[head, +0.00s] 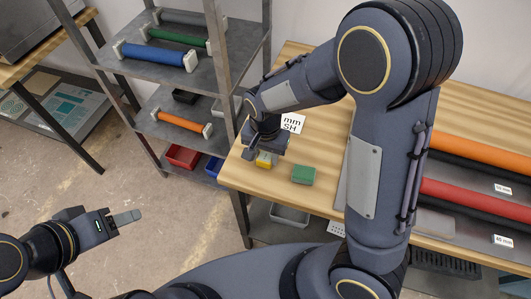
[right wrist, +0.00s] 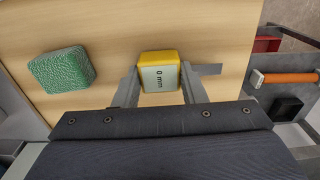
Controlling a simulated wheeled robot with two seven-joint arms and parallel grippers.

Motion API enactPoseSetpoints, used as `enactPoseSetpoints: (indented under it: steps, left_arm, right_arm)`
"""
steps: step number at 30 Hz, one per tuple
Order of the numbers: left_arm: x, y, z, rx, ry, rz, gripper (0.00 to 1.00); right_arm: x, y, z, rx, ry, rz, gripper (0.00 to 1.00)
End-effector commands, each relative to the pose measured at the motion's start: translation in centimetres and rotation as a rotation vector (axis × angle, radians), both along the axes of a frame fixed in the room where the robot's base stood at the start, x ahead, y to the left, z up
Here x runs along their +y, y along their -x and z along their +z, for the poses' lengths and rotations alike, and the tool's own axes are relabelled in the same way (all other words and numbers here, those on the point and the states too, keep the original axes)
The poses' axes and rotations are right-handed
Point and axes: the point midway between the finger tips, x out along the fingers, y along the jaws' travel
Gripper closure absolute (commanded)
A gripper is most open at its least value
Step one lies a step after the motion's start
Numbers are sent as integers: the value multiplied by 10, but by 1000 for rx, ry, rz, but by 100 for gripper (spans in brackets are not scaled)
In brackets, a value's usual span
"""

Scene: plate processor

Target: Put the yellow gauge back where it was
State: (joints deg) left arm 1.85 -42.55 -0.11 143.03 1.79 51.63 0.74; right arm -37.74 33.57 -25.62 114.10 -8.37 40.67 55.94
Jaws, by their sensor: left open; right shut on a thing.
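The yellow gauge (head: 264,160) is at the left end of the wooden workbench (head: 240,180) in the head view, under my right gripper (head: 262,151). In the right wrist view the gauge (right wrist: 159,58) sits between the two fingers, which are shut on it. Its light face reads "0 mm". I cannot tell whether it touches the bench top or hangs just above it. My left gripper (head: 124,218) is open and empty over the floor at the lower left, far from the gauge.
A green block (head: 303,174) lies right of the gauge; a white card (head: 292,122) with black letters is behind it. Orange (head: 480,149) and red (head: 475,199) rollers lie further right. A metal shelf (head: 190,70) with rollers and bins stands left of the bench.

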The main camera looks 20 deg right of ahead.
Motion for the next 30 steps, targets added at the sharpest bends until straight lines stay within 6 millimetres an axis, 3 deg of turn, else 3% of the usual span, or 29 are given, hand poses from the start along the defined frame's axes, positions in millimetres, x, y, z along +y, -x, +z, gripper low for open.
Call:
enactPoseSetpoints:
  steps: [1,2,6,18,30]
  left_arm:
    - [0,0,-3,0,0,0,48]
    - [0,0,-2,0,0,0,48]
    - [0,0,-1,0,0,0,48]
    - [0,0,2,0,0,0,48]
    - [0,0,7,0,0,0,48]
  right_arm:
    - [0,0,-3,1,1,0,90]
    - [0,0,-3,1,1,0,60]
    - [0,0,-2,1,1,0,42]
    - [0,-1,7,-3,-1,0,41]
    - [0,-1,87,-4,-3,1,41]
